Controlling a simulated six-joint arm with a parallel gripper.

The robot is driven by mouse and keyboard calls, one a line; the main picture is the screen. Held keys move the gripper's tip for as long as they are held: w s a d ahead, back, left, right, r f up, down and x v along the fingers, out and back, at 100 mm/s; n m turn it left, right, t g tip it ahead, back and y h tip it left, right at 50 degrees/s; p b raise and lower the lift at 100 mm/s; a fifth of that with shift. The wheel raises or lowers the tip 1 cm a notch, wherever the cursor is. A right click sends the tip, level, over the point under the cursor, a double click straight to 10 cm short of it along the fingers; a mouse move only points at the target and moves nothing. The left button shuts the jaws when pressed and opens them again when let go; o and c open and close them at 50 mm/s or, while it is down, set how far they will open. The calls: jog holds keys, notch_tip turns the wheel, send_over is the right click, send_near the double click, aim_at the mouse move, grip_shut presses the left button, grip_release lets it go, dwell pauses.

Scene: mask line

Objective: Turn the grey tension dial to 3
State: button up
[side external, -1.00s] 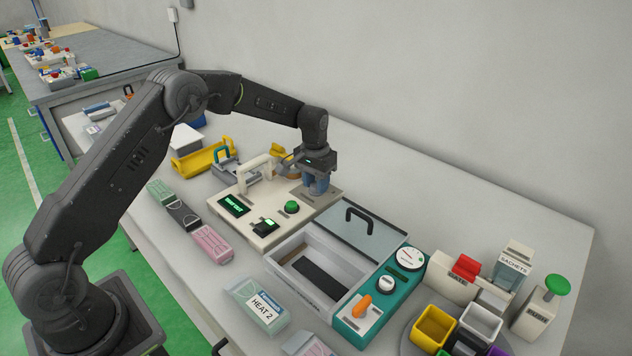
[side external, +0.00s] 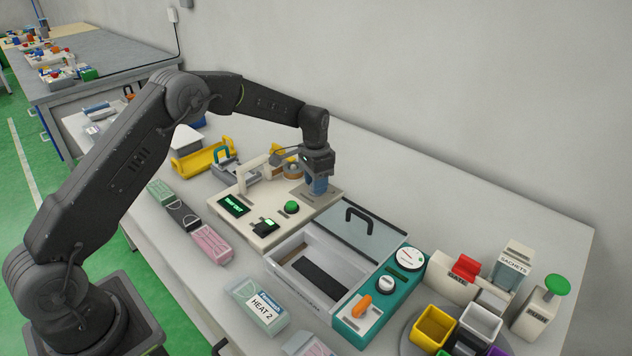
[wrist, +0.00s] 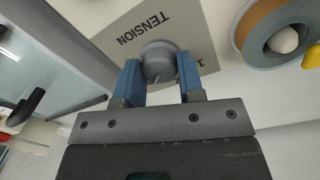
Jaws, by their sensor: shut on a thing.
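The grey tension dial (wrist: 158,62) sits on a grey plate (wrist: 195,35) in the wrist view. The plate reads TENSION, and a "1" shows near its right corner; the other marks are hidden. A pale pointer line on the dial's face points toward my gripper. My gripper (wrist: 158,80) is shut on the dial, with one blue finger on each side. In the side external view my gripper (side external: 317,187) points straight down onto the back right of the cream machine (side external: 262,228); there the fingers hide the dial.
A tape roll (wrist: 285,35) stands close beside the plate. A green button (side external: 291,207) and a small display (side external: 234,205) are on the machine. A clear-lidded box (side external: 365,232) with a black handle and a teal control panel (side external: 350,325) lie nearer the camera.

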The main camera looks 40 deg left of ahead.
jog(key=o, duration=0.9)
jog(key=r, duration=1.4)
jog(key=shift+w+a, duration=0.1)
jog(key=shift+a, duration=0.1)
